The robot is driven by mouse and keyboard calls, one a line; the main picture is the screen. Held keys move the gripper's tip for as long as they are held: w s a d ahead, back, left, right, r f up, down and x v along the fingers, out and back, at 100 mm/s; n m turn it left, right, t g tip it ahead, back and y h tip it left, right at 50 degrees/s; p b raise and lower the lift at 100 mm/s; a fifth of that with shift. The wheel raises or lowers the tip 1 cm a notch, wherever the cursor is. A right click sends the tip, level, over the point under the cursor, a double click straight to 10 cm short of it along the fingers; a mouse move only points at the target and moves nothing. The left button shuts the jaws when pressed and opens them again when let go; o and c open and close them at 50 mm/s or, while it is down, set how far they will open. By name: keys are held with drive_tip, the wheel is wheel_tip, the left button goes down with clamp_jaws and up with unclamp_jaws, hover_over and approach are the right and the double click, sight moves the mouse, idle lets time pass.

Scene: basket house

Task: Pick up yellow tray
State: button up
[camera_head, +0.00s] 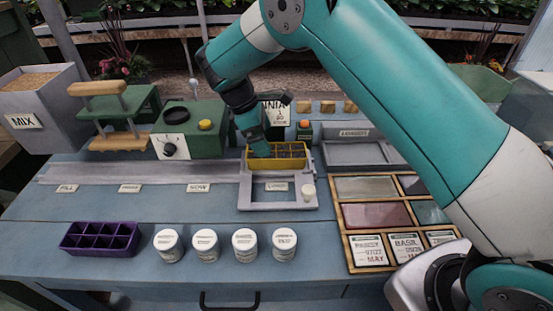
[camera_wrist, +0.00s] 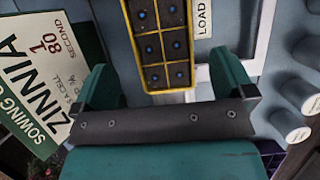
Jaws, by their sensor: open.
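The yellow tray (camera_head: 283,165) sits at the back edge of a light grey frame (camera_head: 244,190) on the blue bench. In the wrist view the yellow tray (camera_wrist: 133,42) is at the top centre, with dark cells that each show a small blue dot. My gripper (camera_head: 261,150) is over the left end of the tray in the head view, and its fingertips are hard to make out there. In the wrist view my gripper (camera_wrist: 163,68) is open, one finger on each side of the tray's near end, with gaps between. Nothing is held.
A green machine (camera_head: 205,133) stands left of the tray, and a Zinnia sign (camera_wrist: 38,75) is close by my left finger. A purple tray (camera_head: 100,239) and several white jars (camera_head: 205,245) are at the front. A wooden divided box (camera_head: 347,235) is right. The bench's left middle is clear.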

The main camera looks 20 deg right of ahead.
sight(276, 157)
drive_tip(key=p+x, duration=0.1)
drive_tip(key=x, duration=0.4)
drive_tip(key=shift+s+d+f, duration=0.15)
drive_tip(key=shift+f, duration=0.15)
drive_tip(key=shift+c, duration=0.5)
drive_tip(key=c, duration=1)
drive_tip(key=shift+r, duration=0.15)
drive_tip(key=shift+c, duration=0.2)
